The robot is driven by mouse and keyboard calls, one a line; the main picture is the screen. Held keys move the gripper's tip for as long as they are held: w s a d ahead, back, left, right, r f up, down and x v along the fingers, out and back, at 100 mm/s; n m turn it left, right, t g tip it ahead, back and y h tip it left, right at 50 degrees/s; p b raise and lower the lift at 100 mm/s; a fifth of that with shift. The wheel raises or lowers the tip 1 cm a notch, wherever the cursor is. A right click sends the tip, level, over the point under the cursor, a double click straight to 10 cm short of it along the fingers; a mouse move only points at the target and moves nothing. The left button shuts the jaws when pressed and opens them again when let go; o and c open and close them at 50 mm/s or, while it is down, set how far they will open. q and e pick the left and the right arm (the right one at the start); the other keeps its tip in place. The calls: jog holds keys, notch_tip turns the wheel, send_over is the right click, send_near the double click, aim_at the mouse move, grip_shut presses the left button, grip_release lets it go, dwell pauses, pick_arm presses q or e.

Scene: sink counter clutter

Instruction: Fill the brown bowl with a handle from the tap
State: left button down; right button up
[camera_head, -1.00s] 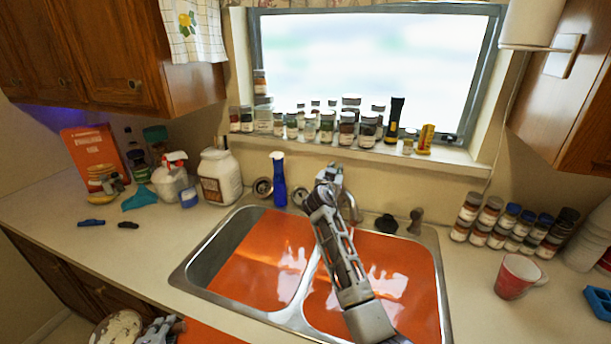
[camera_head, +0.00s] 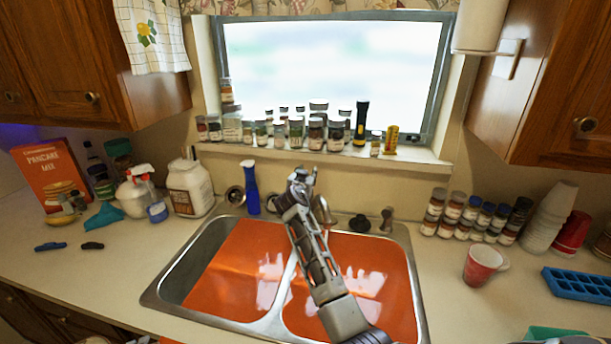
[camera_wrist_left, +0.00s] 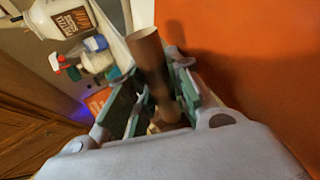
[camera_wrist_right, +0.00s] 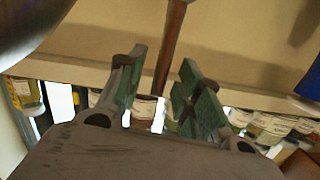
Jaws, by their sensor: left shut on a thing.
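The tap (camera_head: 323,210) stands behind the double sink (camera_head: 158,290). My right gripper (camera_head: 302,178) is at the top of the tap and hides part of it. In the right wrist view its fingers (camera_wrist_right: 160,75) are apart, with a thin brown rod (camera_wrist_right: 170,45) between or just beyond them; contact cannot be told. In the left wrist view my left gripper (camera_wrist_left: 160,95) is shut on a brown cylindrical piece, which looks like the handle of the brown bowl (camera_wrist_left: 148,50). The bowl's body is not clear there. The left gripper is barely, if at all, visible in the head view.
Both basins show orange surfaces. A blue bottle (camera_head: 251,187) stands behind the left basin. Spice jars (camera_head: 470,218) and a red cup (camera_head: 482,265) are right of the sink. A white jug (camera_head: 188,188) and a spray bottle (camera_head: 138,190) stand left. Jars line the windowsill (camera_head: 400,157).

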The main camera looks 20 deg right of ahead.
jog(key=shift+s, duration=0.1)
jog(key=v, duration=0.7)
jog(key=shift+a, duration=0.15)
dwell(0.3)
jog(key=shift+s, duration=0.1)
dwell(0.4)
